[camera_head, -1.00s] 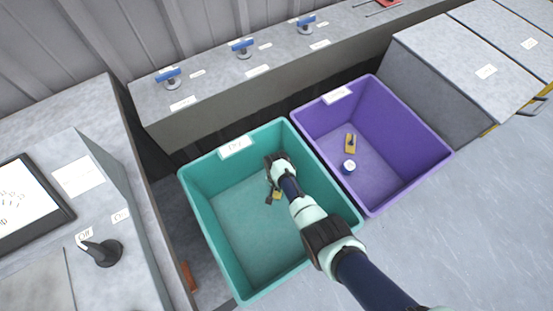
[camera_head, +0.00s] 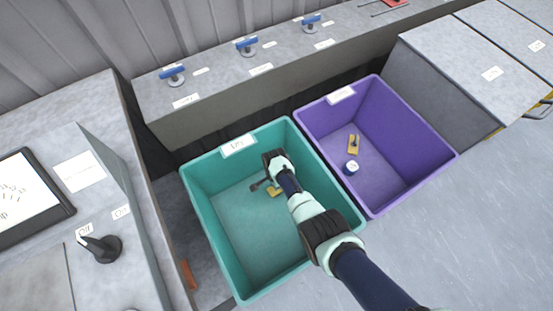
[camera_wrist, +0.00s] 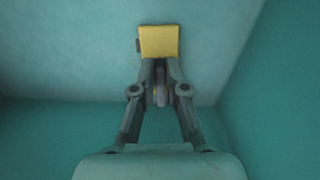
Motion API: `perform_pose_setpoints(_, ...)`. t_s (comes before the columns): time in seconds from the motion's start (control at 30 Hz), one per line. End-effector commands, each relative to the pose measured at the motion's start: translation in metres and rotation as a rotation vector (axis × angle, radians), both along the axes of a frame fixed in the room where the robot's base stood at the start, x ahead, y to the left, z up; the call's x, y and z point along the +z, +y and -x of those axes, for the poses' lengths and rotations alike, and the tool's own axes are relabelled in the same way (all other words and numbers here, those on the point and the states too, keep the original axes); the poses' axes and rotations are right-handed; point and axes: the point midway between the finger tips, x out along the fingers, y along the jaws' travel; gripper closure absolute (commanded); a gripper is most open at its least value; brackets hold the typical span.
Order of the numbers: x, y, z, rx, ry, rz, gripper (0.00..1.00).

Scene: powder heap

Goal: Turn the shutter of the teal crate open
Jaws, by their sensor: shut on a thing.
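The teal crate (camera_head: 205,237) stands open-topped on the floor in the head view. My gripper (camera_head: 266,186) reaches down inside it. A yellow plate (camera_head: 274,191) lies at the gripper's tip, low in the crate, partly hidden by the arm. In the wrist view the yellow plate (camera_wrist: 160,42) is just beyond the fingertips, against the teal surface. My gripper (camera_wrist: 160,72) is shut on a grey stem (camera_wrist: 160,92) at the plate. I cannot tell for sure whether this plate and stem are the shutter.
Three blue handles stand on the grey ledge behind. A console with a black knob (camera_head: 101,248) is at the left. Crate walls surround my gripper.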

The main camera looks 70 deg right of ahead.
Motion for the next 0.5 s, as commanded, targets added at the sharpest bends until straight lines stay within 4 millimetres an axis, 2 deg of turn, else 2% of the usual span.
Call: perform_pose_setpoints(0.5,-0.0003,-0.0071,-0.0064,-0.485,0.001,-0.001,1.0)
